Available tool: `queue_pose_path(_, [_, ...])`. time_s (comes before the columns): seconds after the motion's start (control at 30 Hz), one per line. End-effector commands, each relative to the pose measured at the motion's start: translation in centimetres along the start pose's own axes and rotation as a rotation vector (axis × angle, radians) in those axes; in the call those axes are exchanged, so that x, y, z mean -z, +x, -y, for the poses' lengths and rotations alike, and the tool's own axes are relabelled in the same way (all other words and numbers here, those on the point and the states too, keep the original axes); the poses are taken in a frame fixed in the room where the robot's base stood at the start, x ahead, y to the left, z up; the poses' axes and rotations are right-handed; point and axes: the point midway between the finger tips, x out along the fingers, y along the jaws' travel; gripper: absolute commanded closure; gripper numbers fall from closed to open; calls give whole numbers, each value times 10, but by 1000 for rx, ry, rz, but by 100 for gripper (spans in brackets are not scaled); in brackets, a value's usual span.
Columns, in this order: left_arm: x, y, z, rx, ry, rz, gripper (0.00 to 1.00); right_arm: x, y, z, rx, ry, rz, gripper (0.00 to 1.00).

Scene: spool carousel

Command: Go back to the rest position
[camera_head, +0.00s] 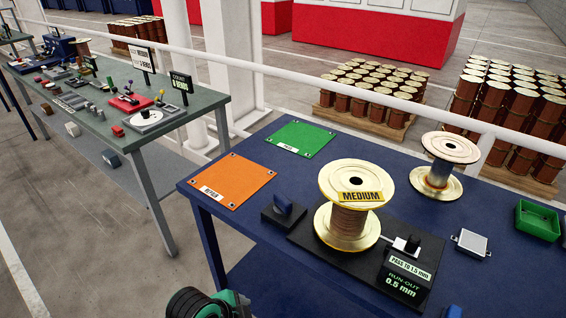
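Neither of my grippers shows in the head view. A dark ribbed and teal part, which looks like one of my arm links, shows at the bottom edge, left of the middle, in front of the blue table (262,170). On that table a large spool labelled MEDIUM (347,222) stands upright on a black run-out gauge base (300,238). No spool is visibly touched by a gripper.
An orange mat (232,181) and a green mat (300,139) lie bare on the table's left. A green bin (537,221) and a small grey tray (470,243) are at the right. A white rail (340,83) runs behind. A grey-green table (205,97) with fixtures stands at left.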

Motion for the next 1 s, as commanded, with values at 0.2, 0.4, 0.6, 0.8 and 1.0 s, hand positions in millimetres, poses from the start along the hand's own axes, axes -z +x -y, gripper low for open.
queue_pose_path(0.2, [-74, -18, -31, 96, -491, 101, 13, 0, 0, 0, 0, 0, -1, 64])
queue_pose_path(0.4, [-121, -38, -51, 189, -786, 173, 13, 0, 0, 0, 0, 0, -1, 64])
queue_pose_path(0.6, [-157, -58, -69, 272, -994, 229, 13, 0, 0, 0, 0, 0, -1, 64])
queue_pose_path(0.8, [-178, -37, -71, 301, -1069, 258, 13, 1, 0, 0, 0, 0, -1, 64])
queue_pose_path(1.0, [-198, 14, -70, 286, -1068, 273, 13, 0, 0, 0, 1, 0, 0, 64])
